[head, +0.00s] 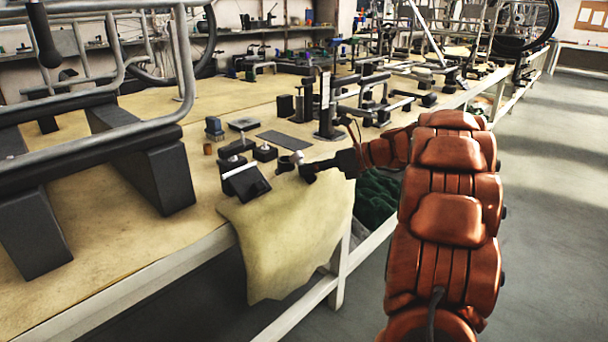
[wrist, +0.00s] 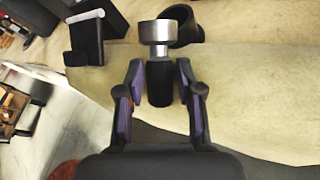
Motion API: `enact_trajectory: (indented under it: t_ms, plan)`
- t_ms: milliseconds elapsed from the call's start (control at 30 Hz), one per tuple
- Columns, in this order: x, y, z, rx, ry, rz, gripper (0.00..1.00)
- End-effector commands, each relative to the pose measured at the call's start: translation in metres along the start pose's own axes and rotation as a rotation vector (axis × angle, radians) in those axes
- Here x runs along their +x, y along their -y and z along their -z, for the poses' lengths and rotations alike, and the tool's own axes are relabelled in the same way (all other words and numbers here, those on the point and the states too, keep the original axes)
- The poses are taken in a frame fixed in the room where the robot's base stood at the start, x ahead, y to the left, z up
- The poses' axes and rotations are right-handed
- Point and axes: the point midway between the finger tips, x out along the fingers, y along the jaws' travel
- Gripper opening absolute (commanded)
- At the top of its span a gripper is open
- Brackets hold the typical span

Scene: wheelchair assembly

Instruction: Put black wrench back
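A tool with a silver round head and a short black handle (wrist: 159,86) lies ahead of my gripper in the wrist view; I take it for the black wrench, though its shape is not clearly a wrench. My gripper (wrist: 159,72) has its two purple-padded fingers on either side of the black handle. Narrow gaps show between the fingers and the handle, so the gripper looks open around it. In the head view my gripper (head: 308,173) is at the table's front edge. The tool's pale head (head: 297,157) shows there small; its handle is hidden.
A dark, round, hollow piece (wrist: 186,27) is right beside the silver head. A black angled stand (head: 246,182) is close to the left of my gripper. A cloth mat (head: 290,250) hangs over the table edge. Metal frames on black blocks (head: 155,165) fill the left.

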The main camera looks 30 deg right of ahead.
Motion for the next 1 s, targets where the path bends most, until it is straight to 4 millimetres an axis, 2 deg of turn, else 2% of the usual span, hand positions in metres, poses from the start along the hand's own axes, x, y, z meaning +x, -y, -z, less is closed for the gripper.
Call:
enact_trajectory:
  t_ms: [33,133,433,767,1000]
  plan:
    - [0.008,0.001,0.003,0.000,-0.003,-0.001,0.36]
    - [0.015,0.000,0.002,0.000,-0.002,0.000,0.36]
    - [0.018,0.000,0.000,0.000,0.000,0.000,0.36]
    - [0.018,0.000,0.000,-0.001,-0.001,0.000,0.02]
    - [0.018,0.000,0.000,-0.001,-0.001,0.000,0.00]
